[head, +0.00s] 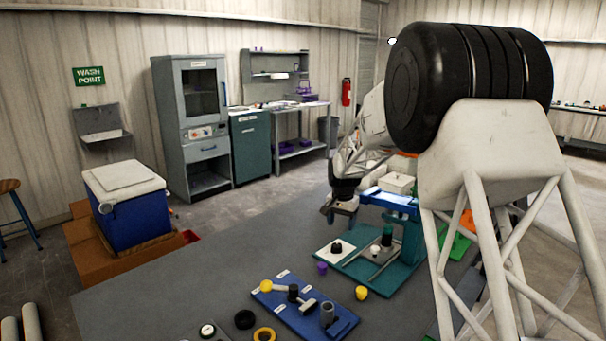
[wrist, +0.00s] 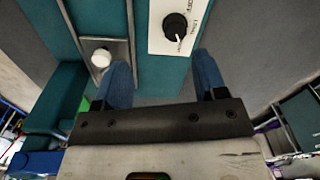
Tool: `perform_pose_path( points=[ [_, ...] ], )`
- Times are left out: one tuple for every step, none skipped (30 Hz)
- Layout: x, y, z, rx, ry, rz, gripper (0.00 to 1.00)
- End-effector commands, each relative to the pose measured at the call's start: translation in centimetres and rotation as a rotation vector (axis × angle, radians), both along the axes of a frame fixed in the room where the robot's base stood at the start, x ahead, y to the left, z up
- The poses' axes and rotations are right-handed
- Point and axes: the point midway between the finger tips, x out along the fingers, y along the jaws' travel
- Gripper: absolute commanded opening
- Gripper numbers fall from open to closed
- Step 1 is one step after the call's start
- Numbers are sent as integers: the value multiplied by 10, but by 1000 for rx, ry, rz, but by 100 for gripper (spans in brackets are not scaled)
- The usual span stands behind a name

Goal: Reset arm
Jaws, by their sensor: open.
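My gripper (head: 340,208) hangs over the teal board (head: 350,268) on the grey table, near its back edge. In the wrist view my gripper (wrist: 163,72) has two blue fingers spread wide apart with nothing between them. Beyond the fingertips is a white plate with a black knob (wrist: 175,27); the knob also shows in the head view (head: 337,247). A white round knob (wrist: 101,57) lies near the left finger. The fingertips look apart from the board and both knobs.
A blue stand (head: 392,201) rises right of my gripper. A blue board (head: 290,312) with small parts lies in front, with a purple piece (head: 322,268) and a yellow piece (head: 361,292) nearby. A blue cooler (head: 130,215) stands beyond.

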Motion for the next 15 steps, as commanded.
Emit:
perform_pose_path(
  points=[
    [-10, -2, 11, 0, -7, 7, 65],
    [-17, -3, 16, 0, -8, 13, 65],
    [-26, -4, 24, 0, -13, 22, 65],
    [-32, -5, 30, -1, -16, 29, 65],
    [-39, -6, 35, 0, -18, 35, 65],
    [-49, -7, 43, -2, -22, 43, 65],
    [-56, -8, 48, -2, -25, 51, 65],
    [-63, -9, 53, -2, -28, 57, 65],
    [-73, -10, 59, -2, -31, 65, 65],
    [-80, -11, 65, -3, -34, 72, 65],
    [-87, -12, 70, -3, -38, 79, 65],
    [-97, -13, 76, -4, -41, 87, 65],
    [-105, -14, 81, -4, -44, 93, 65],
    [-112, -15, 85, -4, -46, 100, 65],
    [-123, -16, 90, -5, -51, 109, 65]
  ],
)
